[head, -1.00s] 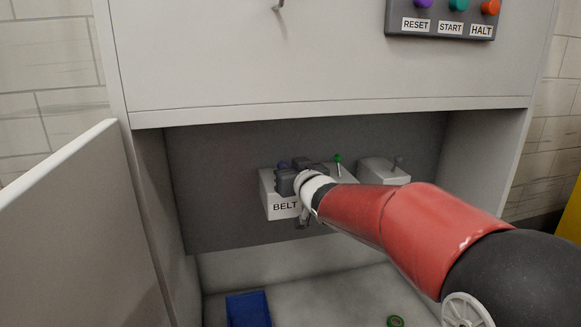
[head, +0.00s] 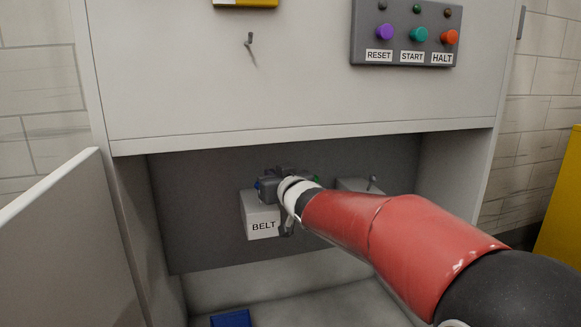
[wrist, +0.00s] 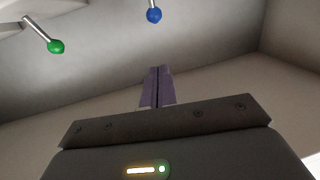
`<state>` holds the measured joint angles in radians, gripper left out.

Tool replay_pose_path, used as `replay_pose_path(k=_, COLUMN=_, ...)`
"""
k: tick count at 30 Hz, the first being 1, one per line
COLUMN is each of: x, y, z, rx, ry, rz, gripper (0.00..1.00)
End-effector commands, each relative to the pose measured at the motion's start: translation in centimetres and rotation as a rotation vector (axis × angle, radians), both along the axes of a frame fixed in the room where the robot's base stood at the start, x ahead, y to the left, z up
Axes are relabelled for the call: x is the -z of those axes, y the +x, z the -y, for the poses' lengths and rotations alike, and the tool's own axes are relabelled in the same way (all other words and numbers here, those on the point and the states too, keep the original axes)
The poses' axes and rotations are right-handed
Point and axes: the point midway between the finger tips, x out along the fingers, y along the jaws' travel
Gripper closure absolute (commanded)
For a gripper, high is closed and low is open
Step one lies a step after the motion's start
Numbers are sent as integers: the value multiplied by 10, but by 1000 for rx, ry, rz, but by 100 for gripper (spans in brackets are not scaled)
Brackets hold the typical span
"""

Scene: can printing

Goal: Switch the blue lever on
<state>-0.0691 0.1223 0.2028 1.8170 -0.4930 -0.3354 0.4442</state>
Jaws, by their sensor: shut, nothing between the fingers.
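The blue lever (wrist: 154,15) shows at the top of the wrist view as a round blue knob on a thin stem. The levers are on the pale BELT box (head: 262,222) inside the recess. My gripper (wrist: 157,88) has its purple fingers together and empty, with the blue knob beyond their tips and a visible gap between. In the head view my wrist hides the fingertips and most of the levers.
A second grey box (head: 352,185) with a lever stands right of the BELT box. The cabinet's upper panel (head: 200,90) overhangs the recess. An open door (head: 50,240) is at left, and a blue object (head: 231,318) lies on the recess floor.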

Motion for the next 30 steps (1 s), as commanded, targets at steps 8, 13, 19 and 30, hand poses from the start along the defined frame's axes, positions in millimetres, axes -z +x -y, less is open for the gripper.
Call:
replay_pose_path(k=8, x=-36, y=-41, z=19, rx=-1, ry=-2, rz=3, gripper=100)
replay_pose_path(k=13, x=-46, y=-54, z=26, rx=-3, ry=-1, rz=0, gripper=100)
replay_pose_path(k=19, x=-49, y=-58, z=29, rx=-2, ry=-1, rz=-2, gripper=100)
replay_pose_path(k=30, x=-47, y=-65, z=41, rx=43, ry=-15, rz=-18, gripper=100)
